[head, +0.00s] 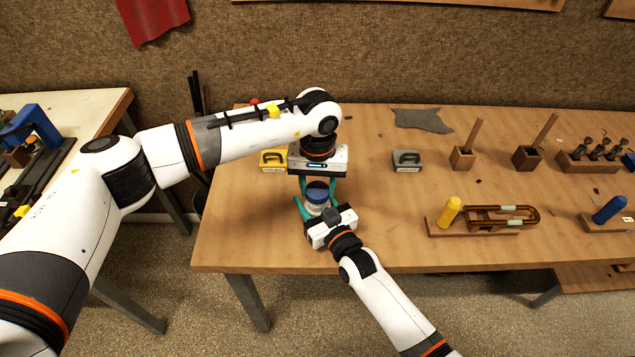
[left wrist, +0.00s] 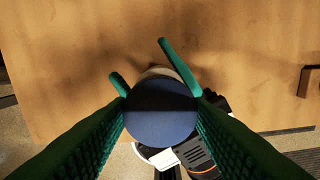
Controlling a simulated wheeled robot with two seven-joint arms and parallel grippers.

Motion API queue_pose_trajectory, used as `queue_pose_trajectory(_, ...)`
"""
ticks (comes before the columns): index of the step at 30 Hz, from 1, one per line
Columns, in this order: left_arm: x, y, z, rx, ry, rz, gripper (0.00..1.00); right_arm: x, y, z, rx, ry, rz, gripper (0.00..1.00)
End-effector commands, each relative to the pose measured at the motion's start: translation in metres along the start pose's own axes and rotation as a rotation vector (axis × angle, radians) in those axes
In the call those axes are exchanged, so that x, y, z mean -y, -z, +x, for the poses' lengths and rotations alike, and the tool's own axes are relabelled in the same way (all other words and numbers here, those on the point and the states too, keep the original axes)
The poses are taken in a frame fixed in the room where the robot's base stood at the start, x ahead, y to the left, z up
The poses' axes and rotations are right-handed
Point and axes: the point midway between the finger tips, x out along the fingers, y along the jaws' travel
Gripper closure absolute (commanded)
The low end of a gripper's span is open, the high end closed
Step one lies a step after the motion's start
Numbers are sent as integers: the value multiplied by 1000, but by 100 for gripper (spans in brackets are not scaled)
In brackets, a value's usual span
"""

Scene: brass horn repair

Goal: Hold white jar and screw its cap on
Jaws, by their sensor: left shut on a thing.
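The white jar (head: 314,209) stands upright over the table near its front edge, with the blue cap (head: 317,192) on top of it. In the left wrist view the round blue cap (left wrist: 160,125) hides most of the jar (left wrist: 158,73). My left gripper (head: 318,187) points down from above and its teal fingers are shut on the cap's sides. My right gripper (head: 314,206) comes from the front, with its teal fingers on either side of the jar. Whether they press on the jar is not clear. The joint between cap and jar is hard to see.
A yellow block with a handle (head: 272,160) and a grey one (head: 407,160) stand near the grippers. A grey cloth (head: 423,120) lies behind. A wooden stand with a yellow-handled tool (head: 450,211) is to the right. The table (head: 380,225) is clear between.

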Motion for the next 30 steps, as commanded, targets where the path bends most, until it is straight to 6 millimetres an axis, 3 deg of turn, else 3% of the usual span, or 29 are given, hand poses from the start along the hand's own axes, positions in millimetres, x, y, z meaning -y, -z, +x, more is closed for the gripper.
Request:
queue_pose_trajectory(15, 1, 0, 17, 0, 1, 1, 75, 0, 0, 0, 0, 0, 0, 88)
queue_pose_trajectory(30, 0, 0, 18, 0, 1, 0, 75, 0, 0, 0, 0, 0, 0, 88)
